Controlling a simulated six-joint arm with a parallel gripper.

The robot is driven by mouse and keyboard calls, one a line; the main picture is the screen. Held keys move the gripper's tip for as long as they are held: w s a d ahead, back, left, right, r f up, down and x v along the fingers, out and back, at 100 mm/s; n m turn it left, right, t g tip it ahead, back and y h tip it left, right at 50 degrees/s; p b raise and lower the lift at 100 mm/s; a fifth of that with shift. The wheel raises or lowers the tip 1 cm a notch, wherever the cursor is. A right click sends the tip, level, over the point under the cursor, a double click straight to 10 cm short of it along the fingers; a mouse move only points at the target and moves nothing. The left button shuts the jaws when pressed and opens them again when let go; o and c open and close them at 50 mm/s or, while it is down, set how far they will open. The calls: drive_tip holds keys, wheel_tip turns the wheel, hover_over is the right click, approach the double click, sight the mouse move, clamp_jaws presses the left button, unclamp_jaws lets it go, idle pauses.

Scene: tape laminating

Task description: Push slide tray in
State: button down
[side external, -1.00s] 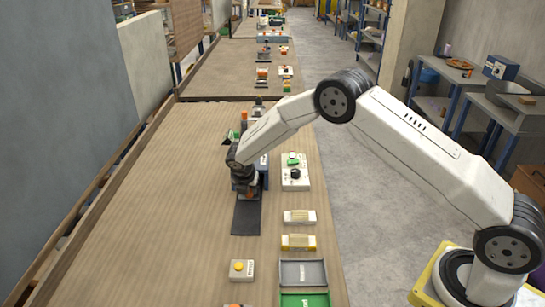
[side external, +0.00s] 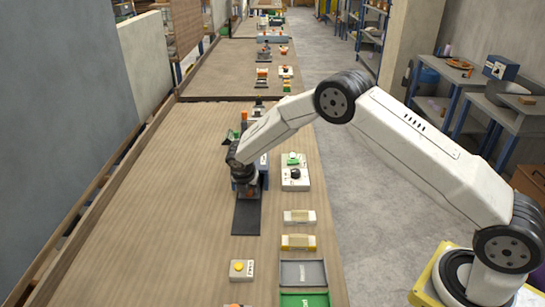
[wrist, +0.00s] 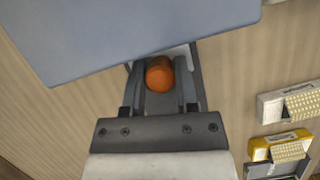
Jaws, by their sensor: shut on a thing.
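An orange knob (wrist: 159,73) sits between the two fingers of my gripper (wrist: 160,85) in the wrist view, and the fingers are shut on it. In the side external view my gripper (side external: 247,188) points down at the near end of a blue-grey machine (side external: 264,165). A flat dark strip (side external: 247,218) lies on the bench in front of that machine. The machine's blue-grey top (wrist: 130,30) fills the upper part of the wrist view. My arm hides much of the machine, and I cannot make out how far in the slide tray is.
Nearer are a yellow-button box (side external: 241,269), a grey tray (side external: 325,272) and a green tray (side external: 327,299). The bench left is clear.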

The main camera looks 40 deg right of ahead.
drive_tip(key=shift+c, duration=1.8)
unclamp_jaws()
drive_tip(key=shift+r, duration=0.1)
drive_tip(key=v, duration=0.7)
drive_tip(key=shift+a+r, duration=0.25)
drive_tip(key=shift+r, duration=0.05)
drive_tip(key=shift+s, duration=0.2)
drive_tip(key=s+d+r+m+y, duration=0.1)
drive_tip(key=s+r+m, duration=0.2)
drive_tip(key=s+m, duration=0.9)
drive_tip(key=s+d+r+m+y, duration=0.2)
drive_tip(key=s+r+m, duration=0.1)
drive_tip(key=s+m, duration=0.9)
drive_tip(key=s, duration=0.4)
drive_tip(key=shift+s+r+m+y, duration=0.3)
drive_tip(key=shift+s+r+m, duration=0.1)
